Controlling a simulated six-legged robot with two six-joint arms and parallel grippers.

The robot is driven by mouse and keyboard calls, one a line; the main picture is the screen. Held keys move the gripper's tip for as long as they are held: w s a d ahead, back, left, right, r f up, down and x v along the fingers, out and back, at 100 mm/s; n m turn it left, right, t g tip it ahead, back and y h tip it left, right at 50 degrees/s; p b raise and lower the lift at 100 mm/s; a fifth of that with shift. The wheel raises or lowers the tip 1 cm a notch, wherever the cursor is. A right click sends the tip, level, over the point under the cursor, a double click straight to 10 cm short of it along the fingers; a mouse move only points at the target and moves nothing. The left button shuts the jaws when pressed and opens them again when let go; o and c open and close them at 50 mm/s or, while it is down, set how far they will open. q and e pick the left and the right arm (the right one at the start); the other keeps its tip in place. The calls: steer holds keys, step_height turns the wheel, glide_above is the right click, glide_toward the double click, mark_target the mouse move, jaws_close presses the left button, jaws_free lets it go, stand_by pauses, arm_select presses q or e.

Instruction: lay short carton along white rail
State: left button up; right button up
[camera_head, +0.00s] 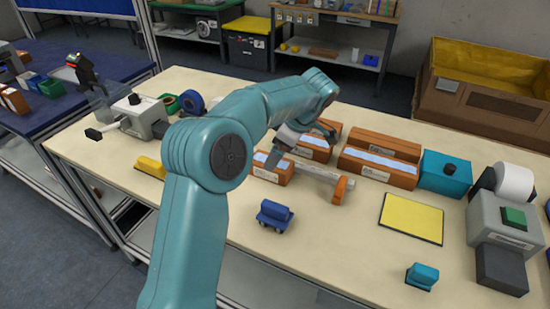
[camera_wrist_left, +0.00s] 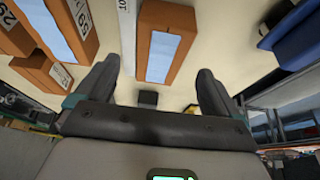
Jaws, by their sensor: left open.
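My left gripper (camera_head: 275,157) is open above the cartons in the head view. Its two dark fingers (camera_wrist_left: 158,75) stand wide apart in the left wrist view. An orange-brown carton (camera_wrist_left: 165,45) with a pale blue top shows between and beyond the fingertips, not gripped. It seems to be the carton (camera_head: 272,172) at the rail's left end in the head view, partly hidden by my gripper. The white rail (camera_head: 318,172) has an orange end block (camera_head: 340,190). It also shows beside the carton in the left wrist view (camera_wrist_left: 127,30). My right gripper is not in view.
More orange-brown cartons (camera_head: 377,165) stand behind the rail. A blue wheeled tool (camera_head: 273,215) lies in front. A yellow pad (camera_head: 411,219), a teal box (camera_head: 445,173) and a grey printer (camera_head: 504,224) are at the right.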

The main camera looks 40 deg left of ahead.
arm_select(q)
steer(key=p+v, duration=0.1)
steer(key=v, duration=0.6)
steer(key=shift+r, duration=0.25)
steer(key=shift+d, duration=0.1)
